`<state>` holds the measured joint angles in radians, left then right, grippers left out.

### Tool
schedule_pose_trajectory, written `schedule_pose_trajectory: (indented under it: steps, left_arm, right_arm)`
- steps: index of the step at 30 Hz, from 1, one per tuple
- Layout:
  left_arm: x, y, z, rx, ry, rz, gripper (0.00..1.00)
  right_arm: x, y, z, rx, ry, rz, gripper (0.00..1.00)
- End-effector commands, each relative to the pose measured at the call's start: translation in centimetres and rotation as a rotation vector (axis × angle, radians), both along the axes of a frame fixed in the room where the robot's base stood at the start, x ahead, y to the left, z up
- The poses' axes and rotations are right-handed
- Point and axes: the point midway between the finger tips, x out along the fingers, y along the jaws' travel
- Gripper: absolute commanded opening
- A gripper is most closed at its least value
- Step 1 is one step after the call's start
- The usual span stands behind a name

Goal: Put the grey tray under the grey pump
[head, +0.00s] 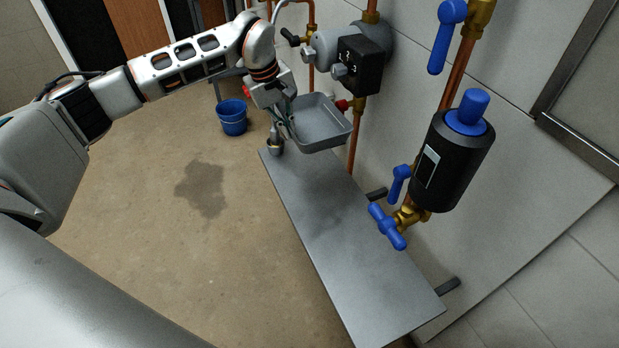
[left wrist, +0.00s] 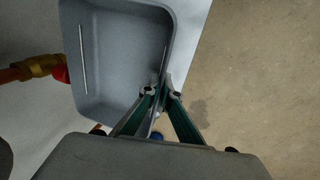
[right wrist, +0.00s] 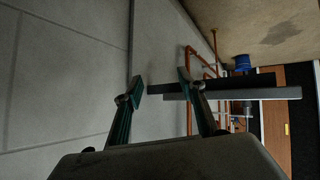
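The grey tray (head: 318,120) is a shallow rectangular pan, empty, held in the air above the far end of the metal shelf. My left gripper (head: 287,122) is shut on the tray's left wall. In the left wrist view the tray (left wrist: 115,60) shows with the fingers (left wrist: 161,92) pinching its rim. The grey pump (head: 323,46), with a black box (head: 361,66) on it, sits on the copper pipe above and behind the tray. In the head view the tray appears lower than the pump. My right gripper (right wrist: 161,88) is open and empty in its wrist view.
The metal shelf (head: 345,235) runs along the wall. A black cylinder with a blue cap (head: 455,160) and blue-handled valves (head: 388,226) stand out above it. A blue bucket (head: 232,117) stands on the floor.

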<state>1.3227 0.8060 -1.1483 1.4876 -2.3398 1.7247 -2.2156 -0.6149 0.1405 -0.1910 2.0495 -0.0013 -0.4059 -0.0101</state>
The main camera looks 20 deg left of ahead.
Motion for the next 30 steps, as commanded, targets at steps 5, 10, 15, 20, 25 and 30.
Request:
schedule_pose_trajectory:
  steps: [5,10,15,20,25,30]
  left_arm:
    - [0.1,0.4,-2.2,0.0,0.005,-0.003,0.0]
    - [-0.1,0.4,-6.6,-0.001,0.009,-0.002,0.0]
    - [0.0,0.3,-10.7,-0.002,0.008,-0.002,0.0]
    - [0.0,0.3,-13.9,-0.002,0.006,0.0,0.0]
    - [0.2,0.4,-15.3,0.0,-0.001,-0.001,0.0]
    - [0.1,0.4,-16.3,0.0,0.0,-0.002,0.0]
  right_arm:
    - [-0.2,0.0,-0.4,-0.002,0.004,0.001,0.4]
    - [-0.6,-0.1,-1.3,-0.008,0.016,0.003,0.4]
    - [-1.0,-0.1,-2.0,-0.011,0.026,0.004,0.4]
    - [-0.7,-0.1,-1.8,-0.011,0.017,0.008,0.4]
    - [0.1,0.0,-1.1,-0.009,-0.005,0.013,0.4]
    - [0.5,0.1,-1.0,-0.009,-0.012,0.016,0.4]
